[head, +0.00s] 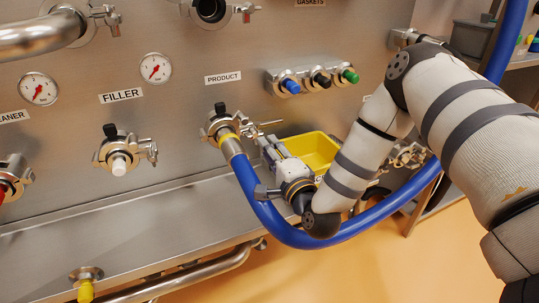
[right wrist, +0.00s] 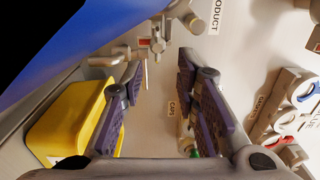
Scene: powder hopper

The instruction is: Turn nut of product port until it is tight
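The product port (head: 222,127) is on the steel panel under the PRODUCT label, with a blue hose (head: 262,208) fitted to it. Its clamp nut (head: 262,127) sticks out to the right of the port in the head view. The clamp hardware with the nut (right wrist: 157,46) also shows in the right wrist view, just beyond the fingertips. My right gripper (head: 268,143) is just below and right of the nut. In the right wrist view the right gripper (right wrist: 160,75) has its fingers apart with nothing between them. My left gripper is not in view.
A yellow bin (head: 312,147) is behind my right gripper. Blue, black and green capped connectors (head: 319,80) are at the upper right. The filler port (head: 119,153) is to the left. The blue hose loops below my right forearm.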

